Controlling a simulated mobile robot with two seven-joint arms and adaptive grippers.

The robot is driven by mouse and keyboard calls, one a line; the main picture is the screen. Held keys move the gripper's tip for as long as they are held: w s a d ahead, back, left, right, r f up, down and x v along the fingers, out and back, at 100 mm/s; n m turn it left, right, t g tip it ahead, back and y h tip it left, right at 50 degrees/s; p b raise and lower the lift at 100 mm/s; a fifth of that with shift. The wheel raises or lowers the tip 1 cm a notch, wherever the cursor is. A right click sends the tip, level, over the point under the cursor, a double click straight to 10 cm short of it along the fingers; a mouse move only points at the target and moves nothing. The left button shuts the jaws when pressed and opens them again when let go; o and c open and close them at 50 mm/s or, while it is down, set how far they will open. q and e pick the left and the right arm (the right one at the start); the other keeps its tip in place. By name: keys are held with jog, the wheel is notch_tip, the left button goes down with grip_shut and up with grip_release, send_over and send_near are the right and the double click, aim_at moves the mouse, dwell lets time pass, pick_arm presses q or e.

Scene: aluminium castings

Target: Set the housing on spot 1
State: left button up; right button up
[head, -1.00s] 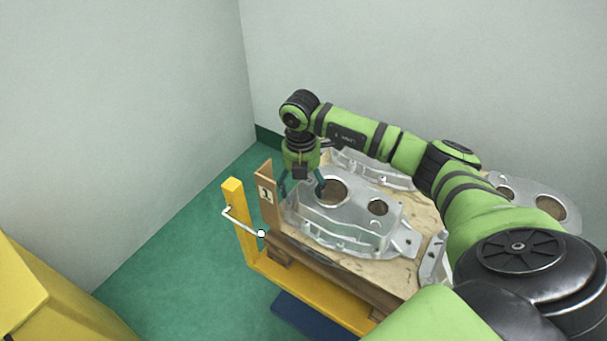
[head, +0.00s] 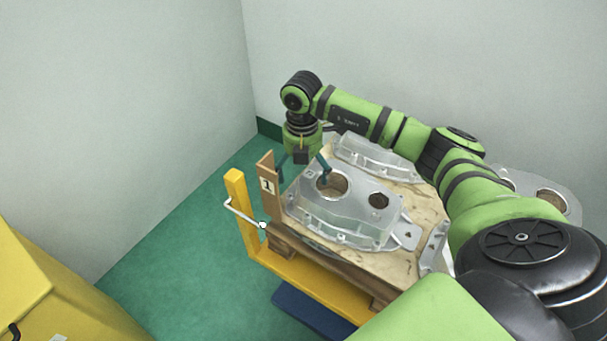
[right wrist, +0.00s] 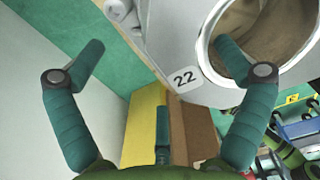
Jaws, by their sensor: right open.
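The housing (head: 350,214) is a silver aluminium casting with two round holes, lying flat on the pale top of a wooden pallet (head: 395,264). A post with a "1" sign (head: 267,185) stands at the pallet's left corner. My right gripper (head: 304,178) is open over the housing's left end, one finger over the larger hole and one outside the end edge. The housing (right wrist: 190,40) there carries a "22" label beside the hole. My left gripper is out of view.
Another casting (head: 375,157) lies behind the housing on the pallet, and a bracket-like part (head: 433,248) stands at its right. A yellow frame with a white handle (head: 240,205) borders the pallet's left. Green floor (head: 190,255) is clear at left, beside a yellow box (head: 50,290).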

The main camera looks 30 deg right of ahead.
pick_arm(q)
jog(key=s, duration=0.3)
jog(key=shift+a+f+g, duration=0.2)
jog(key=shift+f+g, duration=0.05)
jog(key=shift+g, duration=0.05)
pick_arm(e)
notch_tip(320, 180, up, 10)
jog(key=shift+f, duration=0.25)
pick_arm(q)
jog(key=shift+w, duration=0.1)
pick_arm(e)
jog(key=shift+w, duration=0.1)
